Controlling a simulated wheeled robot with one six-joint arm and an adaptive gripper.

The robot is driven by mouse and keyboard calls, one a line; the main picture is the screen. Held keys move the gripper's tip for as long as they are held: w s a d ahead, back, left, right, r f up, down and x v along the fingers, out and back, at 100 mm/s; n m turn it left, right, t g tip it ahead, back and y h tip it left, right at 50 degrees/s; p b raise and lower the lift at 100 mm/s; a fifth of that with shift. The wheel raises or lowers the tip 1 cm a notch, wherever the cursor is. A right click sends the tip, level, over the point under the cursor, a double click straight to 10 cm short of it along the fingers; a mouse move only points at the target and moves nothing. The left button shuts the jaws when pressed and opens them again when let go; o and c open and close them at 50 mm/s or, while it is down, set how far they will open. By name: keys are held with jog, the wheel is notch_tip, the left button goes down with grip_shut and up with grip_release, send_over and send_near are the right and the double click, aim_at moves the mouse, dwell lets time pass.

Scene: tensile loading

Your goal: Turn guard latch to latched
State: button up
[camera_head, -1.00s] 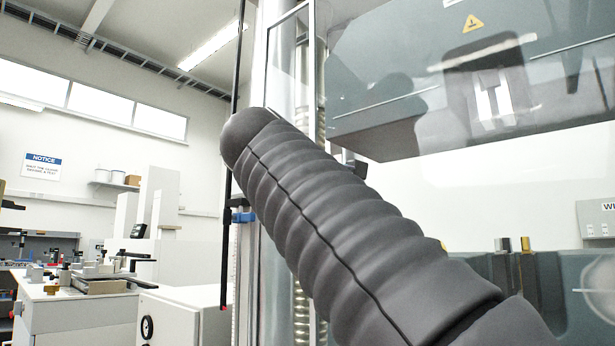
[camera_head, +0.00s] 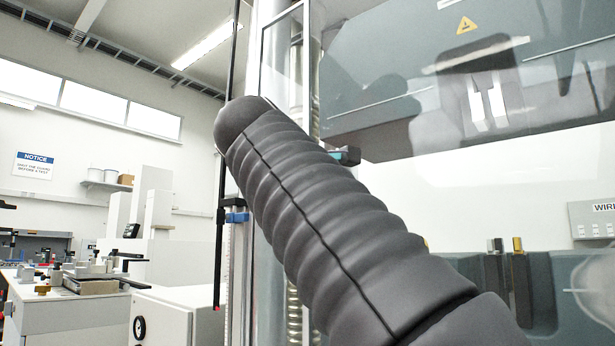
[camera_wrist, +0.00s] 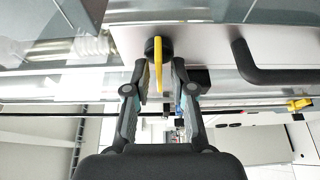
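The guard latch shows in the wrist view as a yellow lever (camera_wrist: 158,66) on a round dark hub, mounted on a pale panel at the guard's edge. My gripper (camera_wrist: 159,72) is open, with one finger on each side of the yellow lever. Thin gaps show between the lever and both fingers, so I see no clear contact. The lever points along the fingers, towards the palm. In the head view my dark ribbed arm hides the latch and most of the gripper; only a small teal and dark piece of the gripper (camera_head: 346,156) shows past the arm.
A black bar handle (camera_wrist: 265,70) is on the panel right of the latch. The testing machine's grey upper body (camera_head: 400,90) stands behind the clear guard. A white workbench (camera_head: 70,315) with equipment is at the far left.

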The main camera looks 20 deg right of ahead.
jog(key=shift+s, duration=0.1)
jog(key=v, duration=1.2)
dwell(0.4)
jog(key=shift+r, duration=0.1)
